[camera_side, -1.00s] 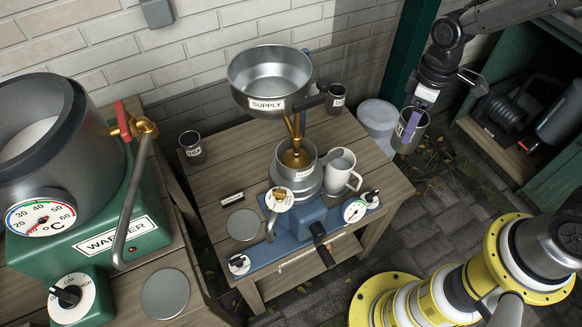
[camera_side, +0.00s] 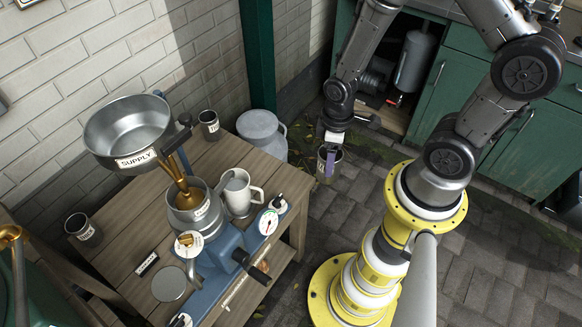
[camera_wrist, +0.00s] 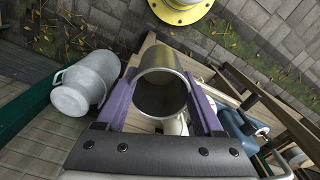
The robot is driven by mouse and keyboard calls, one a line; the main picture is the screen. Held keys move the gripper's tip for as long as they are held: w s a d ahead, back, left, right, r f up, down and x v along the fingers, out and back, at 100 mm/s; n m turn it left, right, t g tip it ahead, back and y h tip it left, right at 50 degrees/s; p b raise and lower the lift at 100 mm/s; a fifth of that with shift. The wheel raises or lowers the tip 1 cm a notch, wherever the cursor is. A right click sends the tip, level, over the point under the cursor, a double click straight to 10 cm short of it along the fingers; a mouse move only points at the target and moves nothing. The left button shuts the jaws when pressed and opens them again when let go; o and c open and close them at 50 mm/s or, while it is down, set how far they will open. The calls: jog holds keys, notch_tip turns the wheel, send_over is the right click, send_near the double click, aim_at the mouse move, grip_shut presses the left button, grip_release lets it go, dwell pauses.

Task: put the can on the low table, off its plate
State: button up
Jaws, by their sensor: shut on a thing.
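The can (camera_side: 330,160) is a grey metal cup with a label. My gripper (camera_side: 329,166) is shut on it and holds it in the air, to the right of the wooden table. In the wrist view, the can (camera_wrist: 162,92) sits between the two purple fingers, with its open mouth facing the camera; its inside is dark. The slatted wooden table (camera_side: 122,240) carries a round grey plate (camera_side: 169,284) near its front left, with nothing on it. I cannot tell whether this is the low table.
Green cabinets (camera_side: 470,75) are at the back right. Open paving (camera_side: 330,215) lies below the can.

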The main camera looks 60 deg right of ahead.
jog(key=shift+w+d+f, duration=0.15)
jog(key=shift+w+f, duration=1.5)
jog(key=shift+f, duration=0.2)
jog(key=shift+w+d+f, duration=0.1)
jog(key=shift+w+f, duration=1.55)
jog(key=shift+f, duration=0.25)
jog(key=shift+w+d+f, duration=0.15)
jog(key=shift+w+f, duration=1.5)
jog(key=shift+f, duration=0.2)
jog(key=shift+f, duration=0.15)
jog(key=o, duration=1.5)
